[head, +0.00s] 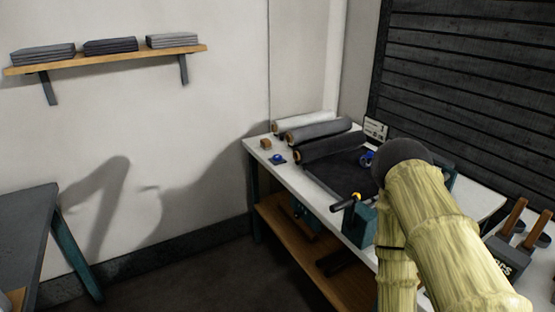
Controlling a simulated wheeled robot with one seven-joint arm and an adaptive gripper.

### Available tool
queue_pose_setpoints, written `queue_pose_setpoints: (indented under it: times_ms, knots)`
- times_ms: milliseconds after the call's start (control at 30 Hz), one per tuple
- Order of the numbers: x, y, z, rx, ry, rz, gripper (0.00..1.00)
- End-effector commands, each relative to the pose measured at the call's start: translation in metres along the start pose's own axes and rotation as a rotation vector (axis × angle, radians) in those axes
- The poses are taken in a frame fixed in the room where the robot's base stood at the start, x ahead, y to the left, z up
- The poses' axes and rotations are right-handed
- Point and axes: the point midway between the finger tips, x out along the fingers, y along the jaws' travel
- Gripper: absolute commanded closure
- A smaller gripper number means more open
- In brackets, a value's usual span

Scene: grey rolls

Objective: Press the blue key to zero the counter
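A small pale panel (375,129) with dark markings stands at the back of the white table; it may be the counter, but its reading is too small to make out. A small blue piece (367,158) shows just below it, beside the dark end of my arm. Another blue round piece (278,158) sits on a small dark plate at the table's left side. I cannot tell which of the two is the blue key. My arm, in a yellowish sleeve, reaches over the table from the lower right. My gripper cannot be made out beyond the dark arm end.
Grey rolls (318,134) lie at the back of the white table (287,177), with a small orange-brown block (266,144) nearby. A black crank handle (345,203) juts out at the front edge. A dark table (25,215) stands at left; a shelf (110,59) holds folded stacks.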

Motion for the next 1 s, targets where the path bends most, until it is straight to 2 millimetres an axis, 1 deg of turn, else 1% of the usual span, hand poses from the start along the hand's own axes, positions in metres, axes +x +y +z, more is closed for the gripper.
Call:
queue_pose_setpoints:
  times_ms: [33, 100, 1000]
  knots:
    - [0.0000, 0.0000, -0.0001, 0.000, 0.000, 0.000, 0.87]
    - [0.0000, 0.0000, -0.0001, 0.000, 0.000, 0.000, 1.00]
    - [0.0000, 0.0000, 0.0000, 0.000, 0.000, 0.000, 1.00]
